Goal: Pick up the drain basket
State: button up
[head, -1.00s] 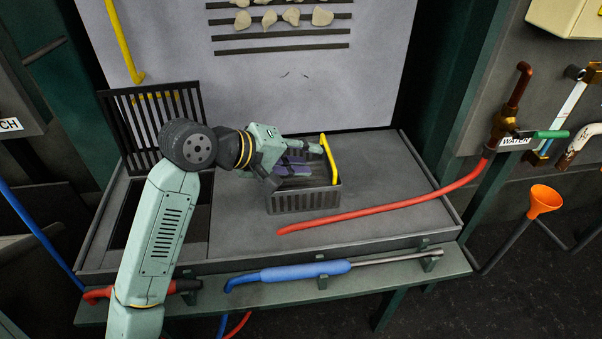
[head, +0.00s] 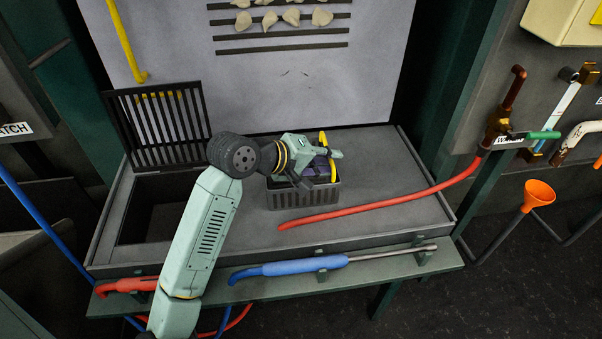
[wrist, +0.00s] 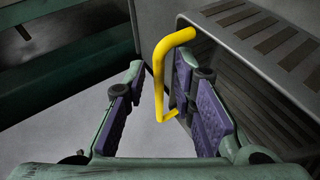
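The drain basket (head: 290,196) is a grey slotted box with a yellow handle, resting on the grey tray floor. The yellow handle (head: 331,170) stands up on its right side. In the wrist view the handle (wrist: 160,75) rises between my gripper's two fingers, nearer the right one, and the basket's slotted wall (wrist: 235,75) lies to the right. My gripper (head: 330,160) is over the basket at the handle. It also shows in the wrist view (wrist: 155,100), with its purple pads wide apart. It is open around the handle and not closed on it.
A red hose (head: 385,204) lies across the tray to the right of the basket. An open dark pit (head: 150,215) with a raised grate (head: 155,125) is at the left. A blue-handled tool (head: 290,268) lies on the front ledge.

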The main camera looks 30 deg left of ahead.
grip_shut()
dwell(0.7)
